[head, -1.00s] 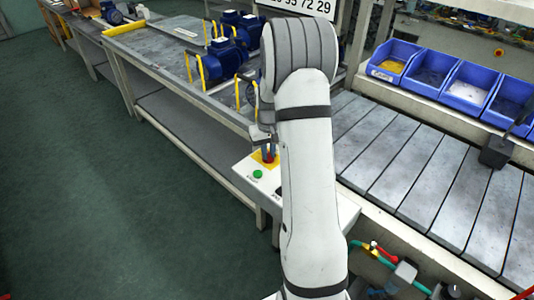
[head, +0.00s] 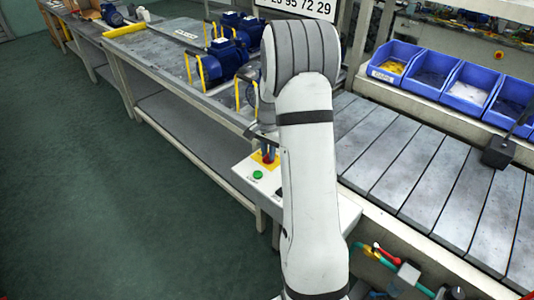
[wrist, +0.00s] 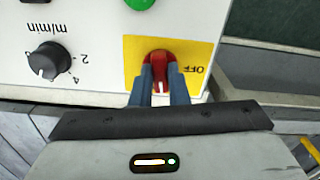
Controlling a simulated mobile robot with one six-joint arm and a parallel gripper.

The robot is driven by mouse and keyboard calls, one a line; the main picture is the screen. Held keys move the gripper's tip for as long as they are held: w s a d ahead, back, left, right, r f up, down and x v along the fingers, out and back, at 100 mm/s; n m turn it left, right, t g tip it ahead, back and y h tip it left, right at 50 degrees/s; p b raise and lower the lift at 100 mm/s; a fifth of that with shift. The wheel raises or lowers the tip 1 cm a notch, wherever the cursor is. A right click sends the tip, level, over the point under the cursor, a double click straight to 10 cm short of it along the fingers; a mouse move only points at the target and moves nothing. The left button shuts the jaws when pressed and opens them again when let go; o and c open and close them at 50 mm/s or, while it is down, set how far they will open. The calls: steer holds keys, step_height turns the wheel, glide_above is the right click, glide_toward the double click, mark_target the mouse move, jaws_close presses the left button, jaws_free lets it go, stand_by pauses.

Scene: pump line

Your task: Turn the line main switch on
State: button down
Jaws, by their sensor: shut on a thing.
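The main switch is a red rotary handle (wrist: 159,58) on a yellow plate (wrist: 192,50) marked OFF, seen close in the wrist view. The OFF label lies to the right of the handle and appears upside down. The handle's white mark points down the picture, toward my gripper. My gripper (wrist: 158,80) has its two blue-grey fingers closed on either side of the handle, touching it. In the head view, my gripper (head: 268,151) is over the yellow plate (head: 257,156) on the white control box (head: 243,172), and my arm partly hides the box.
A green button (wrist: 140,3) and a black m/min dial (wrist: 49,61) share the panel. A slatted conveyor (head: 410,170) runs to the right, with blue bins (head: 431,75) behind. A bench with blue motors (head: 226,58) stands behind left. Green floor (head: 110,220) is clear at left.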

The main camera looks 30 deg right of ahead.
steer(key=shift+s+m, duration=0.1)
steer(key=shift+m, duration=0.9)
steer(key=c, duration=1.4)
jaws_free()
step_height(320, 180, up, 8)
steer(key=shift+f, duration=0.1)
